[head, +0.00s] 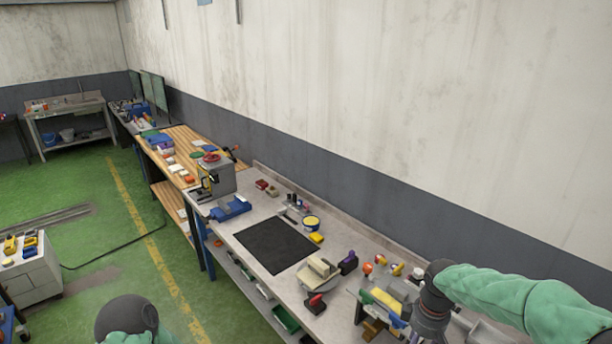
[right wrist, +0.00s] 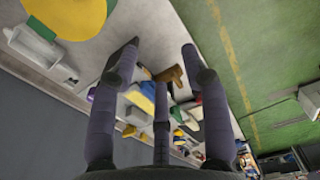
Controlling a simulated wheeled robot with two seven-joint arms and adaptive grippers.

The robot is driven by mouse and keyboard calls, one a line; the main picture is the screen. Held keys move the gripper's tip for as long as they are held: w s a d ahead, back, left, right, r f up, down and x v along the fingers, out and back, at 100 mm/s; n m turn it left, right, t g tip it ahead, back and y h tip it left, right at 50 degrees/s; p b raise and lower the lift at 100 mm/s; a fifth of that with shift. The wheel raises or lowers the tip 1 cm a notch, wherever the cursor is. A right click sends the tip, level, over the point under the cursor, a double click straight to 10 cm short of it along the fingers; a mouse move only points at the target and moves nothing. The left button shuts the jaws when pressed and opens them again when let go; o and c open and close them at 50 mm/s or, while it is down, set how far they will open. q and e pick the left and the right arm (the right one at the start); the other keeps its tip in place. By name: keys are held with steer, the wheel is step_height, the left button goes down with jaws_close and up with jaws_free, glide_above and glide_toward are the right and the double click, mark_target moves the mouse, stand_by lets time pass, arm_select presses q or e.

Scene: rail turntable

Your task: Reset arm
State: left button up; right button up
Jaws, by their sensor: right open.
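My right arm comes in from the right in the head view in a green sleeve. It reaches over the near right end of the workbench (head: 225,225). My right gripper (right wrist: 160,65) is open in the right wrist view, its dark fingers spread with nothing held between them. Workbench items show beyond and between the fingers. In the head view the fingers are hard to make out below the dark wrist. Only a dark rounded joint and a bit of green sleeve of my left arm show at the bottom left. My left gripper is out of view.
A black mat (head: 274,246) lies clear on the workbench. A grey machine (head: 212,178), a blue tray (head: 231,208) and a beige block-like device (head: 318,272) stand around it. Several small colored items lie near my right wrist. A wall runs behind. Green floor is open at left.

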steer(key=s+a+f+m+y+b, duration=0.1)
steer(key=a+f+b, duration=0.25)
steer(key=f, duration=0.55)
steer(key=s+a+f+m+y+b, duration=0.1)
steer(key=a+f+b, duration=0.25)
steer(key=f, duration=0.65)
steer(key=s+a+f+m+y+b, duration=0.1)
steer(key=a+f+b, duration=0.25)
steer(key=f, duration=0.55)
arm_select(q)
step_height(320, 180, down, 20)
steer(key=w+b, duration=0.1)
steer(key=b, duration=0.8)
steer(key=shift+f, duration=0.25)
arm_select(e)
steer(key=s+a+f+m, duration=0.3)
steer(key=s+f, duration=0.3)
steer(key=f, duration=0.5)
steer(key=s+a+f+m, duration=0.4)
steer(key=s+f, duration=0.3)
steer(key=f, duration=0.4)
steer(key=shift+s+y, duration=0.3)
steer(key=shift+y, duration=0.1)
steer(key=shift+w+a, duration=0.1)
